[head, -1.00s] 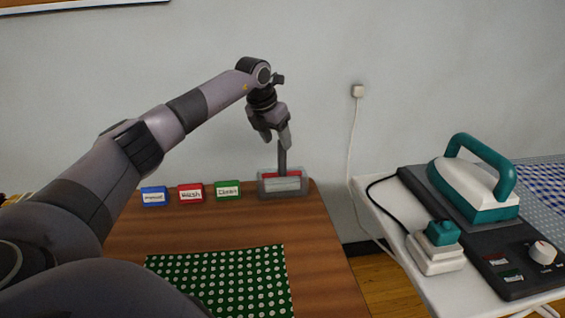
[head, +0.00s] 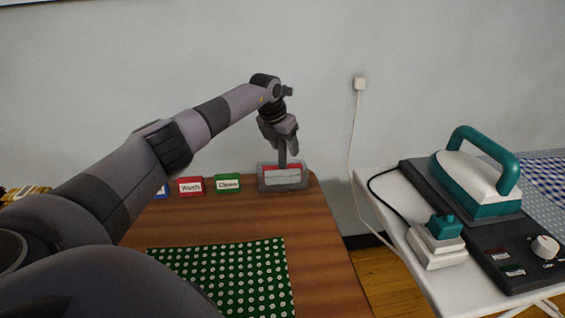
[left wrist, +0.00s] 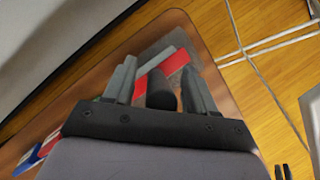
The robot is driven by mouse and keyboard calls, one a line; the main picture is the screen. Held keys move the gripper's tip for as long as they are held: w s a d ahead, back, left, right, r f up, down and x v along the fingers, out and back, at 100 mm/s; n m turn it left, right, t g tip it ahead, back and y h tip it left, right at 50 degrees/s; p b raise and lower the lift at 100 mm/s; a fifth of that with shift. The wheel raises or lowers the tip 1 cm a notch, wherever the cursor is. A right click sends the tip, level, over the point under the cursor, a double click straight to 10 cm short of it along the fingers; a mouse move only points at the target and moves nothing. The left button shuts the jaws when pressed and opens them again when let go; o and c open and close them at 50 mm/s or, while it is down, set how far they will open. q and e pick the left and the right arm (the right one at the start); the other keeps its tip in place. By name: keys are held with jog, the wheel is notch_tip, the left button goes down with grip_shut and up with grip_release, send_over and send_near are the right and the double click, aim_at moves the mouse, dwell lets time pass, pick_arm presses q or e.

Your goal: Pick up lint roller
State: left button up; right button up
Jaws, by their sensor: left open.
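The lint roller stands upright in a clear tray (head: 283,187) at the far right corner of the wooden table, its dark handle (head: 283,158) pointing up. Its red and white part (head: 283,174) lies low in the tray. In the left wrist view the handle (left wrist: 161,92) shows end-on between the fingers, with red and white parts beyond it. My left gripper (head: 286,148) is open and points down over the handle; the fingers (left wrist: 160,84) are on either side of it. I cannot tell whether they touch it. My right gripper is not in view.
A green dotted cloth (head: 225,275) lies on the table (head: 325,250). Green (head: 228,184), red (head: 190,187) and blue labelled blocks stand left of the tray. The wall is close behind. An ironing board to the right holds a teal iron (head: 475,180).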

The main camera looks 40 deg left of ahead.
pick_arm(q)
grip_shut()
jog(key=shift+r, duration=0.15)
